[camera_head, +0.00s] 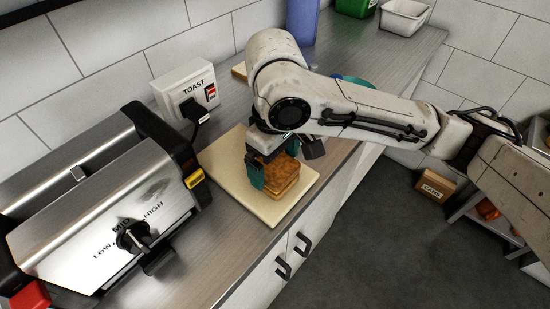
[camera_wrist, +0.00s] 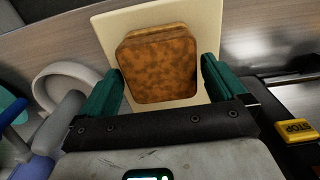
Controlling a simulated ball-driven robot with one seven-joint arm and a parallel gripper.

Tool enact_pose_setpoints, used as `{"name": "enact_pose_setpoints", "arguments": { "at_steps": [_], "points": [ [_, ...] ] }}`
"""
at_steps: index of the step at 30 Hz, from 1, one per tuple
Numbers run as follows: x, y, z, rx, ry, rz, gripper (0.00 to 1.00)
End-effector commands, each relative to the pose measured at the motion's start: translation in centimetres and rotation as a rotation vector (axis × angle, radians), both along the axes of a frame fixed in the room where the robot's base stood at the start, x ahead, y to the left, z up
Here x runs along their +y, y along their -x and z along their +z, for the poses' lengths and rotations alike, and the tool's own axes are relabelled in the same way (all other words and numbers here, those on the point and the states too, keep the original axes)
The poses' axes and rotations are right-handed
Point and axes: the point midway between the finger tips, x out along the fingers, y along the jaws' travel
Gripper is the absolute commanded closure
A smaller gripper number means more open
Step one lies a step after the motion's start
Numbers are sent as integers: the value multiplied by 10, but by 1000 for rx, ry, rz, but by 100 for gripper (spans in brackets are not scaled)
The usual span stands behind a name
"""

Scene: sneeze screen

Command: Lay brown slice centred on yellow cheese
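A brown toasted slice (camera_wrist: 160,58) is the top of a square stack on the cream board (camera_wrist: 208,22). In the head view the brown slice (camera_head: 281,170) lies under my gripper (camera_head: 275,164), with another brown layer below it. The board (camera_head: 236,166) lies on the counter. The green fingers of my gripper (camera_wrist: 162,72) stand wide apart, one on each side of the stack. A narrow gap shows at the right finger; the left finger is very close to the slice's edge. No yellow cheese can be made out; anything between the layers is hidden.
A steel toaster (camera_head: 95,215) stands left of the board. A wall socket marked TOAST (camera_head: 186,88) is behind. A blue cylinder (camera_head: 295,18), a green box (camera_head: 355,7) and a white tub (camera_head: 404,16) stand farther back. The counter's front edge is close to the board.

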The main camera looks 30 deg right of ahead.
Motion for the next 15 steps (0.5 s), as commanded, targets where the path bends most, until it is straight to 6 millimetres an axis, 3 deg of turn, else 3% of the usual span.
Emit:
{"name": "enact_pose_setpoints", "arguments": {
  "at_steps": [8,15],
  "points": [
    [0,0,2,0,0,0,0],
    [0,-1,33,-3,1,1,0]
  ]
}}
